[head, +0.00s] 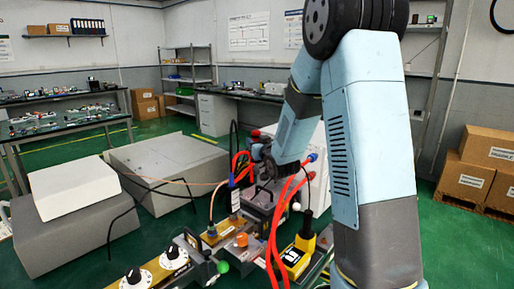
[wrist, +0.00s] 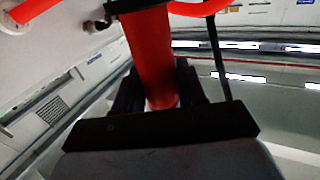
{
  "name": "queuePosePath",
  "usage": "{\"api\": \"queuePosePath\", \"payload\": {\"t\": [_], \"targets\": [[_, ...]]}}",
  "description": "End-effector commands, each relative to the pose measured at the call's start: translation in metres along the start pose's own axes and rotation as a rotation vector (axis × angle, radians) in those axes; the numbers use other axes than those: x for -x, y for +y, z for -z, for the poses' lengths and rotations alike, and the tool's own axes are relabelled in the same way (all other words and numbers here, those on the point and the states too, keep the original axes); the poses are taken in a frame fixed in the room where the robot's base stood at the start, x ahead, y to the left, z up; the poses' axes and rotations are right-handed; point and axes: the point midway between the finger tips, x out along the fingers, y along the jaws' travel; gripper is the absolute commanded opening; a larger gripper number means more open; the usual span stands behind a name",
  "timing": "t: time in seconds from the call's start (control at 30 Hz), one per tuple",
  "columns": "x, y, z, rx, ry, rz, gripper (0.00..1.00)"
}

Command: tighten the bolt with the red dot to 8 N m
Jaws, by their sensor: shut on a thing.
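In the wrist view the two black fingers of my gripper (wrist: 158,92) are shut on a thick red cylindrical piece (wrist: 152,55). I cannot make out a bolt with a red dot in either view.
Two dials (head: 133,277), an orange knob (head: 241,240), a green knob (head: 222,267) and a yellow device (head: 297,258) crowd the bench. Looping red hoses and black cables surround my wrist. Grey blocks (head: 165,165) stand to the left; cardboard boxes (head: 487,145) stand at right.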

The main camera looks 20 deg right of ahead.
Motion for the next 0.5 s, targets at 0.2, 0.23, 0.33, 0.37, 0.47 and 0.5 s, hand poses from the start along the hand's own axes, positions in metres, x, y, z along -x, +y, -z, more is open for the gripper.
{"api": "queuePosePath", "payload": {"t": [0.2, 0.23, 0.33, 0.37, 0.47, 0.5], "targets": [[0.0, 0.0, 0.014, 0.001, 0.003, 0.0, 0.04], [0.0, 0.0, 0.015, 0.001, 0.004, 0.0, 0.04], [0.0, 0.0, 0.021, 0.0, 0.004, 0.0, 0.04], [0.0, 0.0, 0.022, 0.0, 0.003, 0.0, 0.04], [0.0, 0.0, 0.028, 0.0, 0.004, 0.0, 0.04], [0.0, 0.0, 0.03, 0.0, 0.004, 0.0, 0.04]]}}
